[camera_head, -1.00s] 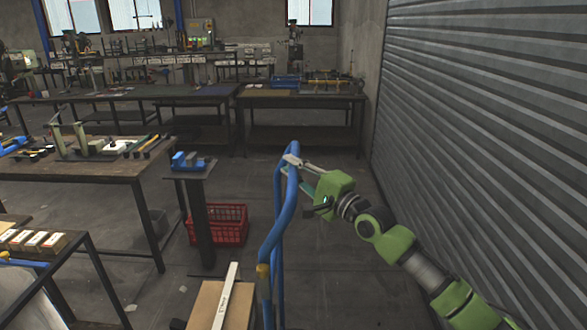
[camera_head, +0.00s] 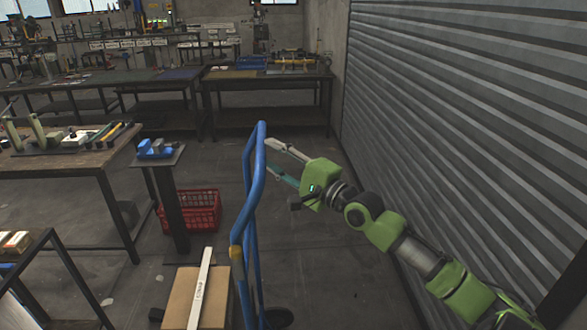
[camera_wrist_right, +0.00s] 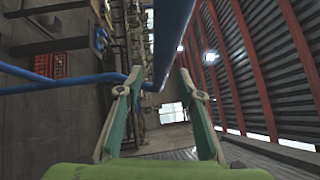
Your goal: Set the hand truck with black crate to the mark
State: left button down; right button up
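A hand truck with a blue tubular frame (camera_head: 251,190) stands in front of me in the head view, and one dark wheel (camera_head: 278,317) shows low down. A brown cardboard box (camera_head: 183,297) with a white strip on it sits at its left side. I see no black crate on it and no floor mark. My right gripper (camera_head: 270,155) is open just right of the top of the frame, with nothing held. In the right wrist view, the blue tube (camera_wrist_right: 172,35) passes close to the spread fingers (camera_wrist_right: 160,72); contact is unclear. My left gripper is out of view.
A red crate (camera_head: 203,212) lies on the floor by a pedestal (camera_head: 172,205) with a blue vise. Workbenches (camera_head: 85,165) stand left, and another (camera_head: 270,75) at the back. A ribbed shutter wall (camera_head: 470,130) bounds the right. Floor beyond the truck is clear.

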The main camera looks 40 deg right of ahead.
jog(key=r+v, duration=0.1)
jog(key=v, duration=0.5)
jog(key=shift+s+f, duration=0.4)
jog(key=shift+f, duration=0.1)
